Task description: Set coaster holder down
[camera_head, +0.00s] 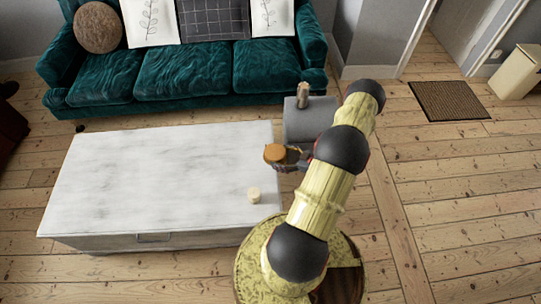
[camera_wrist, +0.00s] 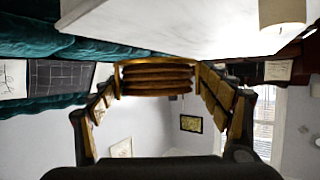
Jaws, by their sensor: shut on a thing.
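The coaster holder (camera_head: 275,153), a round stack of brown wooden coasters, is at the end of my gripper (camera_head: 292,158), beside the right edge of the white coffee table (camera_head: 150,185). In the wrist view the coaster holder (camera_wrist: 157,78) sits between the two fingers, with several layers visible. The gripper is shut on it. The holder appears held up in the air; its exact height and whether it overlaps the table edge cannot be told. The table top (camera_wrist: 170,22) shows behind it in the wrist view.
A small cream candle (camera_head: 253,194) stands near the table's right edge; most of the top is clear. A grey side piece (camera_head: 310,120) with a wooden item (camera_head: 303,92) stands behind my gripper. A green sofa (camera_head: 185,72) is at the back. Open floor lies right.

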